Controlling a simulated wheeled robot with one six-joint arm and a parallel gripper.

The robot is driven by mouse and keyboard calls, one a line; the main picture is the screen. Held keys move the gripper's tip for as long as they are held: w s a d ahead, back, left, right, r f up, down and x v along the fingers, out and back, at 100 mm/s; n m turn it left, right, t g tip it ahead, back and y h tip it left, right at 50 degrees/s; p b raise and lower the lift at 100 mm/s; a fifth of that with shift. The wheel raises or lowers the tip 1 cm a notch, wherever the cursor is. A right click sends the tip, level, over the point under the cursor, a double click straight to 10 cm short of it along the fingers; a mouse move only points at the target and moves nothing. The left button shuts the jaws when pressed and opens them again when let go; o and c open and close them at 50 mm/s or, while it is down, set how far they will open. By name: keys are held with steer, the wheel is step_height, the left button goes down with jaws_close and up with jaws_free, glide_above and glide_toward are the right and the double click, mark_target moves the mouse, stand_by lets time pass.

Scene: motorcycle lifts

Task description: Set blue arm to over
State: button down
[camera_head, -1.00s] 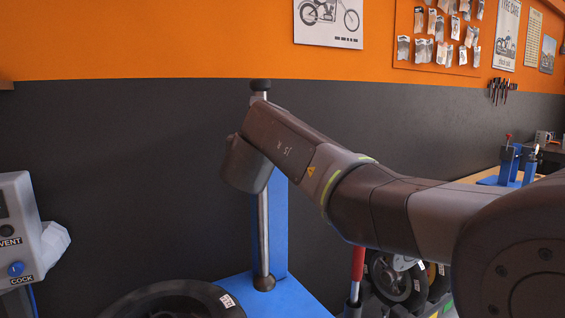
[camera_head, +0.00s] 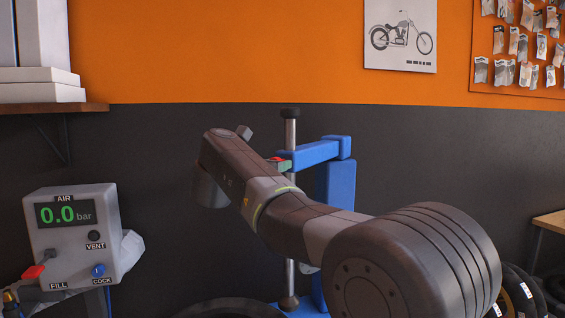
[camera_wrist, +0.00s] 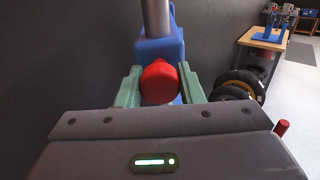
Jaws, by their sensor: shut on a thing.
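The blue arm (camera_head: 314,153) juts left from the top of a blue column (camera_head: 338,190). Its end meets a steel post (camera_head: 290,215) with a black cap. In the wrist view a red round knob (camera_wrist: 159,82) sits in front of the blue arm's end (camera_wrist: 158,48). My gripper (camera_wrist: 159,88) is shut on the red knob, with a green finger on each side. In the head view my own arm hides most of the gripper and knob.
A grey air unit (camera_head: 75,235) reading 0.0 bar stands at the left, below a shelf (camera_head: 60,107) with boxes. A dark tyre (camera_head: 235,308) lies low in front of the post. More tyres (camera_head: 520,290) and a table (camera_head: 550,221) are at the right.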

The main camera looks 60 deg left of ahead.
steer(key=shift+a, duration=0.1)
stand_by(0.3)
steer(key=c, duration=1)
jaws_free()
steer(key=shift+o, duration=0.2)
steer(key=shift+s, duration=0.1)
steer(key=b+v, duration=0.1)
steer(key=v, duration=1.2)
steer(key=shift+s, duration=0.4)
steer(key=p+x, duration=0.1)
steer(key=x, duration=1.2)
steer(key=shift+w, duration=0.5)
